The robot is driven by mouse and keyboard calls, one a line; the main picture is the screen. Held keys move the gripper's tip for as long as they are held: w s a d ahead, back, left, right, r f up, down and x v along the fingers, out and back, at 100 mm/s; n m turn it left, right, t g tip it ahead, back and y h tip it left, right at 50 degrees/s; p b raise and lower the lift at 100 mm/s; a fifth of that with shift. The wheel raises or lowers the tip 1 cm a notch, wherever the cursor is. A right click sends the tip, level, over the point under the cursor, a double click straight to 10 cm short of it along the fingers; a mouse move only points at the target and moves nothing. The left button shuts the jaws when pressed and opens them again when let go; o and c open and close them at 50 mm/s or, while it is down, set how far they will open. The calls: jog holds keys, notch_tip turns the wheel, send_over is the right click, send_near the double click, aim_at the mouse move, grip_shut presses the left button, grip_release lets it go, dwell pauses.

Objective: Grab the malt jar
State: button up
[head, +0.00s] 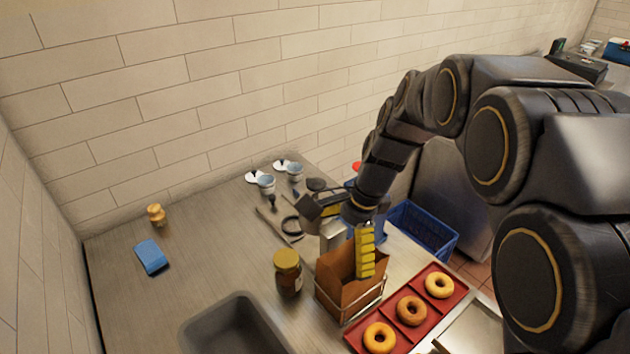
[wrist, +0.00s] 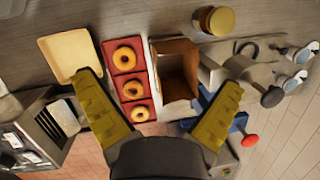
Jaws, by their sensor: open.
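A jar with a yellow lid and dark contents (head: 288,272), which I take as the malt jar, stands upright on the steel counter, left of a brown paper bag (head: 338,283) in a wire holder. In the wrist view the jar (wrist: 217,20) is at the top, seen mostly by its lid, beyond the open bag (wrist: 180,72). My gripper (head: 345,232) hangs above the bag, right of the jar and apart from it. In the wrist view its two yellow fingers are spread wide (wrist: 160,88), with nothing between them.
A red tray (head: 459,292) with three bagels lies right of the bag. A sink (head: 235,327) is left of the jar. A blue sponge (head: 150,257) and a small orange-topped jar (head: 156,214) stand farther left. Cups (head: 266,184) and utensils are behind. A blue crate (head: 425,232) is beyond the counter.

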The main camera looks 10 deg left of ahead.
aim_at(286, 258)
jog(key=w+a+f+m+y, duration=0.1)
jog(key=w+a+f+m, duration=0.6)
jog(key=w, duration=0.3)
jog(key=shift+n, duration=0.5)
jog(key=x, duration=0.8)
jog(key=a+x, duration=0.1)
jog(key=x, duration=0.3)
jog(key=shift+w, duration=0.2)
jog(key=c, duration=1.2)
